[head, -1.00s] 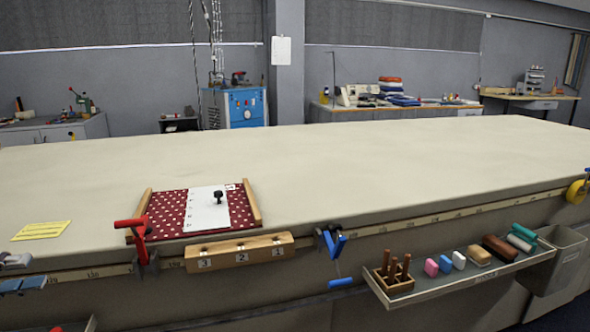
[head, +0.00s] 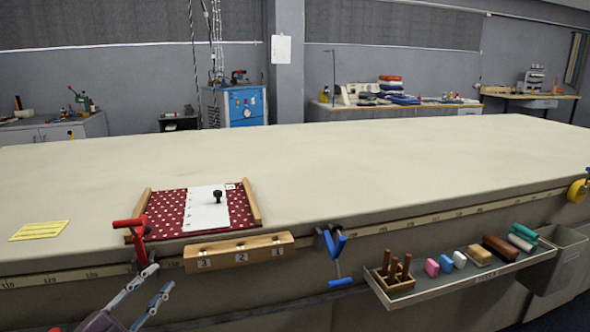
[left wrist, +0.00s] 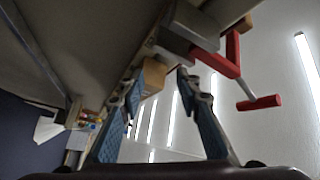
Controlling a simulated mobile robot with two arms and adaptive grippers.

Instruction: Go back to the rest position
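My left gripper (head: 160,277) is low in the head view, in front of the table's front side and just below the red clamp (head: 133,228). Its two blue-padded fingers stand apart with nothing held between them. The left wrist view looks up from below the table edge. There the open fingers (left wrist: 160,75) show with the red clamp (left wrist: 232,60) up and to the right, apart from them. My right gripper is in neither view.
The table (head: 350,160) holds a red dotted cloth (head: 168,213) between wooden bars and a yellow striped piece (head: 40,230). A numbered wooden block (head: 240,252), a blue clamp (head: 333,243) and a loaded tray (head: 480,280) line the front edge to the right.

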